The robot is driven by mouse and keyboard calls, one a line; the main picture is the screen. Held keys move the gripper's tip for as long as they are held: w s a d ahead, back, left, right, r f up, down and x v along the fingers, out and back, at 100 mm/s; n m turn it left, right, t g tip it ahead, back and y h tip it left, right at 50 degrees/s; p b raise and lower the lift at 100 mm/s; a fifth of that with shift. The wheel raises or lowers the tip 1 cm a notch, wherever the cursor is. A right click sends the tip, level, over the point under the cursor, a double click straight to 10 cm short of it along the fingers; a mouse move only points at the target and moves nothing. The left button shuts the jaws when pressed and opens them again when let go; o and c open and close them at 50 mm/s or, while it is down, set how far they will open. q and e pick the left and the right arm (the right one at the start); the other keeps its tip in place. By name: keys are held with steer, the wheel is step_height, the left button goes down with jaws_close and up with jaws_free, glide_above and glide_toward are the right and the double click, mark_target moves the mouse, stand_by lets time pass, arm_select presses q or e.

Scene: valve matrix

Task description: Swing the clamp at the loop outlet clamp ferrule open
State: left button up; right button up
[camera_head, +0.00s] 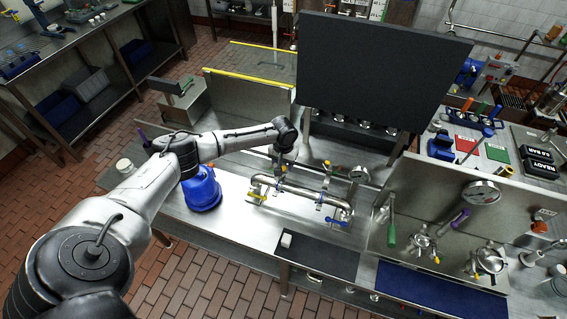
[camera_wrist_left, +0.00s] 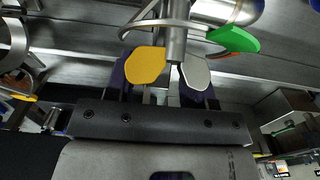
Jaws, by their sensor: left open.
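A bright steel pipe loop (camera_head: 305,190) with blue clamp parts and a yellow handle (camera_head: 256,197) stands on the steel bench. My left gripper (camera_head: 281,170) points down at the far left end of this loop. In the left wrist view, a steel clamp stem (camera_wrist_left: 174,45) carries a yellow wing (camera_wrist_left: 145,66) and a pale grey wing (camera_wrist_left: 195,71). The left gripper's dark fingers (camera_wrist_left: 162,88) are open, one to each side of the wings and partly behind them. Contact cannot be told. A green tab (camera_wrist_left: 234,39) sits right of the stem under a steel pipe (camera_wrist_left: 228,10). My right gripper is not in view.
A blue jug (camera_head: 201,190) stands left of the loop. A large dark panel (camera_head: 375,65) rises behind it. A green-handled tool (camera_head: 391,225) and valves are farther right. A dark mat (camera_head: 318,257) lies in front.

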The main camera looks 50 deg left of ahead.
arm_select(q)
jaws_close()
stand_by(0.5)
